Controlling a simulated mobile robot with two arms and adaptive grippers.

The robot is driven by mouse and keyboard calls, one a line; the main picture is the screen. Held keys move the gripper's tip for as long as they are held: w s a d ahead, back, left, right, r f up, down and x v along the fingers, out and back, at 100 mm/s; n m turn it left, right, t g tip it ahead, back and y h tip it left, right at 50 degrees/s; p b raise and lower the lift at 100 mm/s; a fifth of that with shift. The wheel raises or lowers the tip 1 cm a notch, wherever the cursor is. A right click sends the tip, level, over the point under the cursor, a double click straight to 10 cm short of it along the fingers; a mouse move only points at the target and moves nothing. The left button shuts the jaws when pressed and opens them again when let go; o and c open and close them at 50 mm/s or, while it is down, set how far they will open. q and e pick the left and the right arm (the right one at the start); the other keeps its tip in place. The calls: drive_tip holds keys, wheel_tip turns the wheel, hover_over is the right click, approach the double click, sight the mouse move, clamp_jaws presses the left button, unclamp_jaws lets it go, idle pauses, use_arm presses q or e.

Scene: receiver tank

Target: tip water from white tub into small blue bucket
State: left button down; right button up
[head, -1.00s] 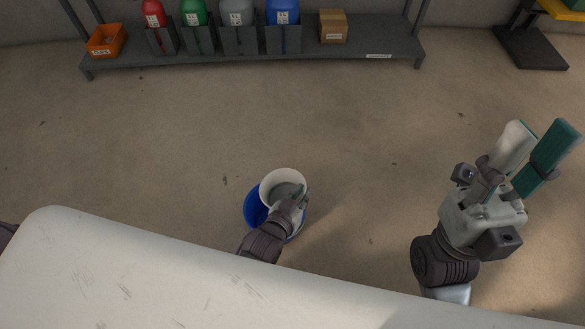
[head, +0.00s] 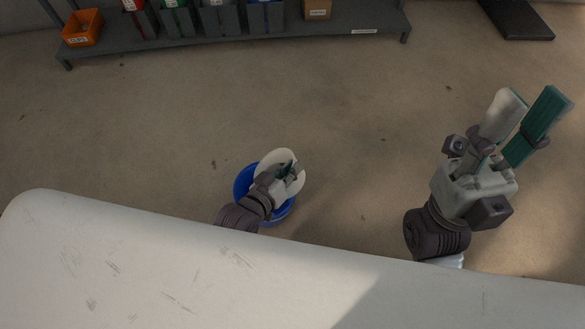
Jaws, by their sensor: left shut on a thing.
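The white tub (head: 293,184) is in the middle of the head view, tilted over the blue bucket. My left gripper (head: 284,172) is shut on the tub, and its jaws cover part of it. The small blue bucket (head: 243,184) is on the floor beneath, partly hidden by the tub and my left wrist. No water can be made out, and the inside of the bucket is mostly hidden. My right gripper (head: 524,125) is at the right, raised and empty, with its two fingers apart.
A white, scratched surface (head: 150,265) fills the near foreground. A grey shelf (head: 220,42) with an orange bin (head: 82,27), several bottle holders and a cardboard box (head: 318,9) stands at the back. The floor between is clear.

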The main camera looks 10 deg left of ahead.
use_arm(q)
drive_tip(key=shift+r, duration=0.1)
drive_tip(key=shift+a+r+n, duration=0.3)
drive_tip(key=shift+a+r, duration=0.05)
drive_tip(key=shift+w+a+r+n+h, duration=0.15)
drive_tip(key=shift+a+r+n+h, duration=0.2)
drive_tip(key=shift+r+n+h, duration=0.25)
drive_tip(key=shift+w+a+r+n+t+h+b, duration=0.1)
drive_tip(key=shift+a+r+n+t+h+b, duration=0.25)
drive_tip(key=shift+a+r+n, duration=0.45)
drive_tip(key=shift+a+f, duration=0.1)
drive_tip(key=shift+f, duration=0.05)
